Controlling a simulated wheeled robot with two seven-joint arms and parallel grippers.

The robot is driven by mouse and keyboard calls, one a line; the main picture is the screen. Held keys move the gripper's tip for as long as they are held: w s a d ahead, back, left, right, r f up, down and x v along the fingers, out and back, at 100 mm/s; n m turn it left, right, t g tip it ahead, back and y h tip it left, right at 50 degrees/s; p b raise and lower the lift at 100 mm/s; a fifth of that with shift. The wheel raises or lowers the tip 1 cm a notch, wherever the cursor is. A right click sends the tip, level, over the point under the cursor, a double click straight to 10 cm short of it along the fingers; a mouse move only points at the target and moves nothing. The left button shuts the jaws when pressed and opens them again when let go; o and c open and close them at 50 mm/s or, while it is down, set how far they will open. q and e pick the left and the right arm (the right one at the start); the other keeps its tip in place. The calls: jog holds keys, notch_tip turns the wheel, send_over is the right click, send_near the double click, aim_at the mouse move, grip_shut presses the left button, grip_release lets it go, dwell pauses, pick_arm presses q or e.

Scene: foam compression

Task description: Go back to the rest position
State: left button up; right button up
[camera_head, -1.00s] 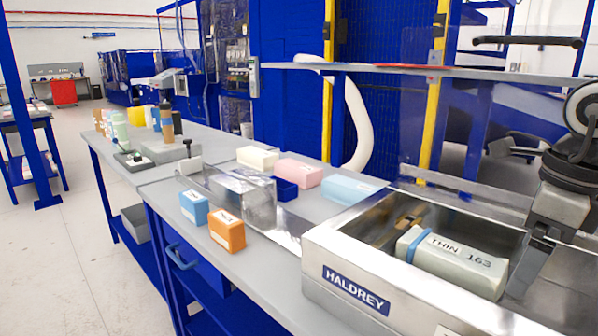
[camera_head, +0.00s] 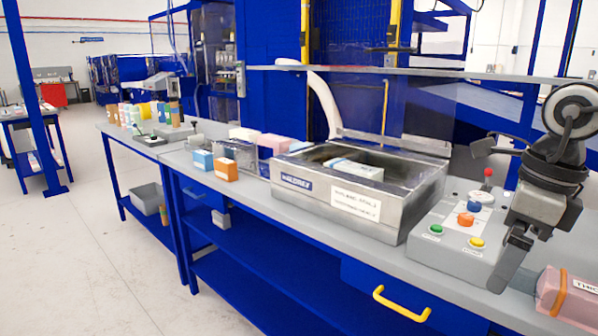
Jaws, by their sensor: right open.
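My right gripper (camera_head: 512,262) is at the right side of the head view, in front of the grey control box, with its fingers pointing down. It is open and nothing shows between its fingers. The foam block marked THIN (camera_head: 354,168) lies inside the open metal HALDREY machine (camera_head: 415,205), apart from the gripper. My left gripper is not in view.
A grey control box (camera_head: 423,252) with coloured buttons and a red-knobbed lever stands right of the machine. A pink labelled block (camera_head: 572,298) lies at the right edge. Orange (camera_head: 226,169) and blue (camera_head: 203,160) blocks stand left of the machine. The floor at left is clear.

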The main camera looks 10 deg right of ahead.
jog(key=w+a+f+m+t+y, duration=0.1)
jog(key=a+f+m+t+y, duration=0.3)
jog(key=f+m+t, duration=0.5)
jog(key=w+a+f+m+t+y, duration=0.1)
jog(key=a+f+m+t+y, duration=0.25)
jog(key=f+m, duration=0.95)
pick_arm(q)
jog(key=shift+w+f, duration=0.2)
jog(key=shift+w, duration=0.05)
pick_arm(e)
jog(key=s+a+f+m+g+h, duration=0.1)
jog(key=s+a+f+m+h, duration=0.1)
jog(key=s+a+f+m, duration=0.3)
jog(key=s+a+f+m+g+h, duration=0.2)
jog(key=s+a+f+m, duration=0.3)
jog(key=m, duration=0.9)
notch_tip(320, 180, down, 4)
jog(key=shift+a+f+h, duration=0.25)
jog(key=shift+a+h, duration=0.6)
jog(key=shift+a, duration=0.25)
